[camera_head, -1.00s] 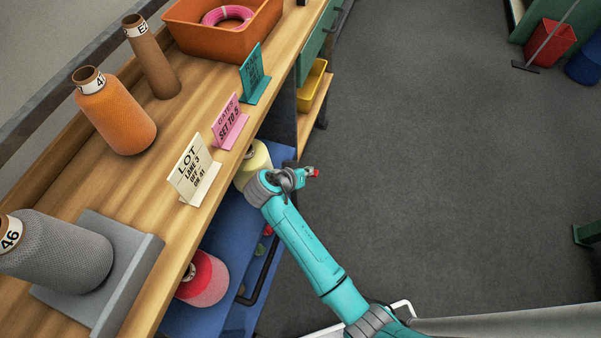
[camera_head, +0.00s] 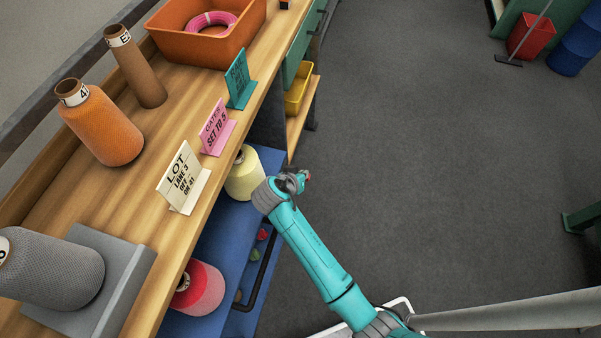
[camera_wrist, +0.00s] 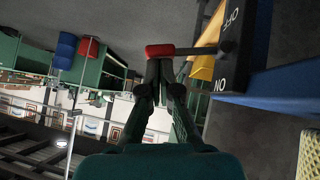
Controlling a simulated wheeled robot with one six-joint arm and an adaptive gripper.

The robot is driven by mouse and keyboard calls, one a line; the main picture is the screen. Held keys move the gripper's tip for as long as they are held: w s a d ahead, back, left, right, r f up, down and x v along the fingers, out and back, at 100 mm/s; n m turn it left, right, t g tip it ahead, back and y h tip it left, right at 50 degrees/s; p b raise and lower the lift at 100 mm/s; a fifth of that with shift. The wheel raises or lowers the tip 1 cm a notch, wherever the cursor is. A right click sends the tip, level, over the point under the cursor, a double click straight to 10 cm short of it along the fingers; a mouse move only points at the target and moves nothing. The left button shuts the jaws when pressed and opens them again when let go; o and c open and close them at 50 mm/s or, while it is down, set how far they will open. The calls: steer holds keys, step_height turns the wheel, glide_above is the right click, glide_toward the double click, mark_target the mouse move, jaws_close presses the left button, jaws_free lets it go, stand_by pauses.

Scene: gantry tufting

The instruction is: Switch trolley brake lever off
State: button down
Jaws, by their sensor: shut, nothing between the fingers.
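The brake lever (camera_wrist: 195,50) shows in the wrist view as a dark rod with a red grip (camera_wrist: 160,51). It sticks out to the left from a dark plate (camera_wrist: 228,45) marked OFF above and ON below, and lies between the two marks. My gripper (camera_wrist: 160,70) is shut and empty, its fingertips just below the red grip; I cannot tell whether they touch it.
A yellow cone (camera_head: 244,178) and a pink-red cone (camera_head: 204,288) stand on the trolley. The wooden bench (camera_head: 150,200) overhangs it at left, with signs, cones and an orange bin (camera_head: 205,42).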

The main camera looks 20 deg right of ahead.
steer(key=f+t+y, duration=0.1)
steer(key=s+d+f+m+y, duration=0.1)
steer(key=shift+d+f+m+t+y, duration=0.15)
steer(key=shift+f+m+t+y, duration=0.15)
steer(key=shift+t, duration=0.1)
steer(key=shift+w+r, duration=0.1)
steer(key=shift+r, duration=0.05)
steer(key=shift+r, duration=0.8)
